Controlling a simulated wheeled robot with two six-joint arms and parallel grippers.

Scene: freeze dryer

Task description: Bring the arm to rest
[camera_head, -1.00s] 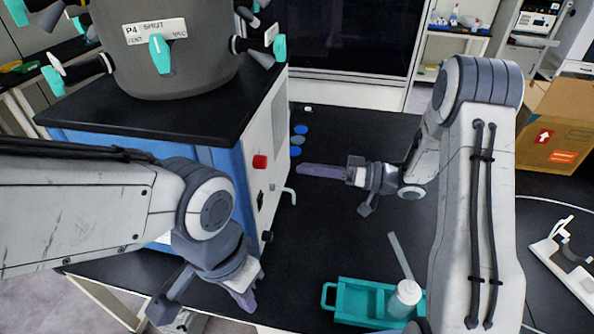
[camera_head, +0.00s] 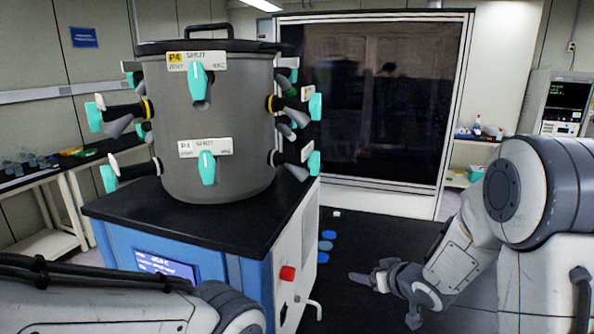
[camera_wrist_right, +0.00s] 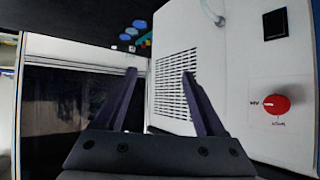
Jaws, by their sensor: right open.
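My right gripper (camera_head: 372,279) is over the black bench, to the right of the freeze dryer, with its fingers pointing left. In the right wrist view the two dark fingers (camera_wrist_right: 160,74) stand apart with nothing between them, facing the dryer's white vented side panel (camera_wrist_right: 175,90). My right arm (camera_head: 465,250) comes in from the right edge. My left arm (camera_head: 100,305) shows at the bottom left; its gripper is outside the frame. The freeze dryer has a grey drum (camera_head: 245,110) with teal-handled valves on a blue and white base (camera_head: 235,275).
A red knob (camera_head: 287,273) and a bent spout (camera_head: 315,308) stick out of the dryer's side near my right gripper. Blue discs (camera_head: 326,246) lie on the bench (camera_head: 375,235). A large dark-fronted cabinet (camera_head: 380,110) stands behind. Side tables stand at both sides.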

